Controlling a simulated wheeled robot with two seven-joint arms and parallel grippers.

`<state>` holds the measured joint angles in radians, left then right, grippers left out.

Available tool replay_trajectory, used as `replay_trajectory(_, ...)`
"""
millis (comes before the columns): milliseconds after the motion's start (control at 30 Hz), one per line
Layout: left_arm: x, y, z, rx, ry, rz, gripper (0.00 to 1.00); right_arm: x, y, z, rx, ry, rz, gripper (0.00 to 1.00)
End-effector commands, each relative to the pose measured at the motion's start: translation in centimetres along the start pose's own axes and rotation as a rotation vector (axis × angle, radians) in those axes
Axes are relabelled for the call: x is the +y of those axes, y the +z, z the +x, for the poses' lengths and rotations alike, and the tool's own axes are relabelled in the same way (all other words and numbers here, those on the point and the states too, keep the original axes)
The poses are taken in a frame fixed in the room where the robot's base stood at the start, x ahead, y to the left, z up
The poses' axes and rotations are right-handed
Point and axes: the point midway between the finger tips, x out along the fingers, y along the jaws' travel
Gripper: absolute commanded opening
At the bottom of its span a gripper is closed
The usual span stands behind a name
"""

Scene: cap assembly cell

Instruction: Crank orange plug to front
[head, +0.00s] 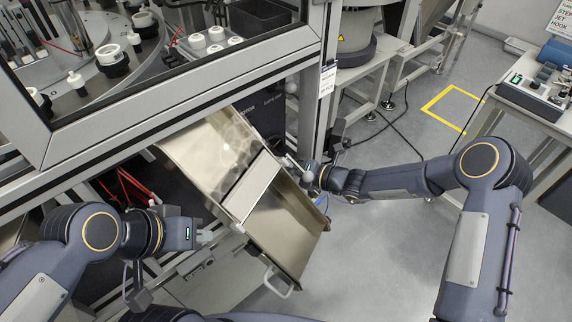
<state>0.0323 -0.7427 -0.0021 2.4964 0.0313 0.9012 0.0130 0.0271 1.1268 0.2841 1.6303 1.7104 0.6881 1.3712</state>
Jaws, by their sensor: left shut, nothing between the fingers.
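No orange plug or crank can be made out in the head view. My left gripper (208,237) is shut and empty, just left of the metal drawer's side wall; I cannot tell whether it touches it. My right gripper (292,165) is at the drawer's upper right edge, by the machine's post. Its fingers are small and partly hidden, so I cannot tell their opening. The shiny metal drawer (205,150) juts out tilted from the machine, with a pale crossbar (252,186) across it and a handle (278,284) at its front end.
The machine frame (180,105) encloses a round table with several white and black caps (112,56). Red cables (133,186) hang left of the drawer. A control box (534,88) stands on a bench at the right. Grey floor (385,255) is open between drawer and bench.

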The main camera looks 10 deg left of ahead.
Motion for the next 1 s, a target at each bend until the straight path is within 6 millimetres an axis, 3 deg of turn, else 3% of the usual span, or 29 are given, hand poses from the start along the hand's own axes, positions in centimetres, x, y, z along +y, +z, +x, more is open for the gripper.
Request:
replay_trajectory(600, 0.52, -0.57, -1.13, 0.000, 0.000, 0.000, 0.00, 0.12, 0.03, -0.07, -0.001, 0.163, 0.395, 0.37)
replay_trajectory(1000, 0.50, -0.56, -1.10, 0.000, 0.000, 0.000, 0.00, 0.19, 0.08, -0.07, -0.001, 0.206, 0.498, 0.37)
